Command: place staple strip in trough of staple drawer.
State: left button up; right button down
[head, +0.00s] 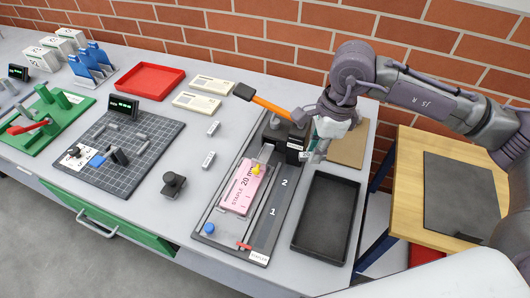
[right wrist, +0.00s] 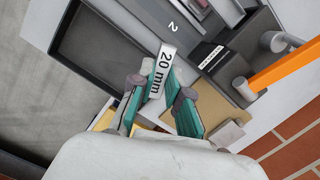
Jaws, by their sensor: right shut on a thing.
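My right gripper (head: 318,150) is shut on a strip (right wrist: 163,72) labelled "20 mm"; in the right wrist view its teal fingers (right wrist: 160,105) grip it. The strip is held above the bench, close to the right side of the black stapler head (head: 289,139), which has an orange lever (head: 268,106). The stapler's grey base (head: 262,232) runs toward the front, with the numbers 1 and 2 on it. A pink "STAPLE 20 mm" card (head: 238,192) lies on the base's left part. I cannot make out the drawer trough clearly. My left gripper is out of view.
An empty black tray (head: 310,248) lies right of the stapler base; its rim also shows in the right wrist view (right wrist: 58,62). A brown pad (head: 352,148) lies behind it. A black knob (head: 173,183) and small grey blocks stand left. A brick wall (head: 250,30) bounds the back.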

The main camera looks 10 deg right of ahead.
jog(key=w+d+r+m+t+h+p, duration=0.1)
jog(key=w+r+m, duration=0.25)
jog(key=m, duration=0.75)
jog(key=w+d+r+m+h+p, duration=0.1)
jog(key=w+r+m+h+p, duration=0.2)
jog(key=m, duration=0.9)
jog(key=y+p, duration=0.1)
jog(key=p, duration=0.3)
send_over(265, 155)
jog(key=f, duration=0.6)
jog(key=shift+s+d+f, duration=0.1)
jog(key=shift+s+f, duration=0.1)
jog(key=shift+s, duration=0.15)
jog(key=shift+a+f, duration=0.25)
notch_tip(265, 155, down, 4)
jog(key=shift+r+p, duration=0.1)
jog(key=shift+p, duration=0.75)
jog(key=shift+f, duration=0.2)
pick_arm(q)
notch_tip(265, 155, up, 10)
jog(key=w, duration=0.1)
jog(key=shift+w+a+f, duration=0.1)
pick_arm(e)
jog(key=shift+f, duration=0.1)
